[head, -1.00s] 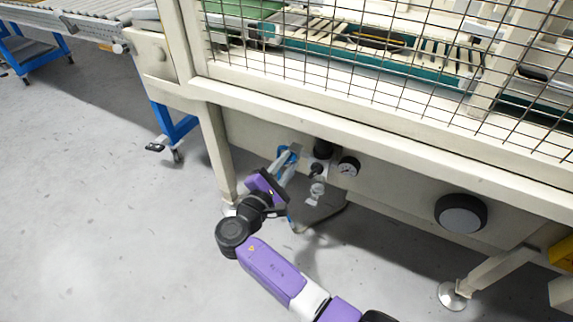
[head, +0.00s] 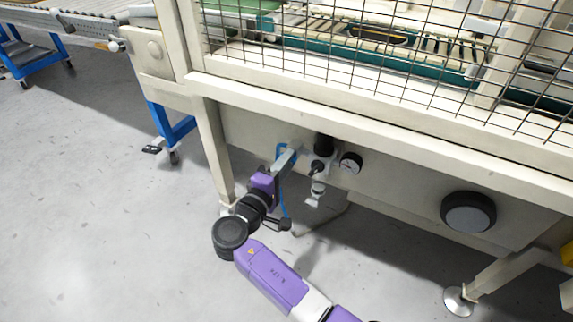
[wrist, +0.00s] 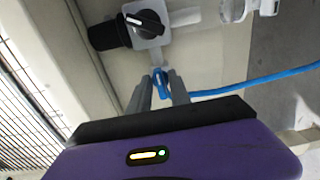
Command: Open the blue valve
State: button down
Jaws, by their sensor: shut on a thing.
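The blue valve (wrist: 159,86) is a small blue piece at the end of a blue hose, on the pale lower panel of the machine. In the wrist view it sits between the two grey fingers of my gripper (wrist: 160,82), which is shut on it. In the head view my gripper (head: 286,159) reaches up to the panel, left of the black and silver fitting. The fingers hide most of the valve, so its exact angle cannot be told.
A fitting with a black knob (wrist: 145,22) stands close beside the fingers. A round gauge (head: 351,163) and a large dark knob (head: 468,212) are further right. The blue hose (wrist: 255,82) runs right. A machine leg (head: 215,155) stands left; open floor lies further left.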

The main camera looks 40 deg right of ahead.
jog(key=shift+f, duration=0.1)
dwell(0.4)
jog(key=c, duration=1.5)
grip_release()
jog(key=shift+p+v, duration=1)
jog(key=shift+v, duration=3)
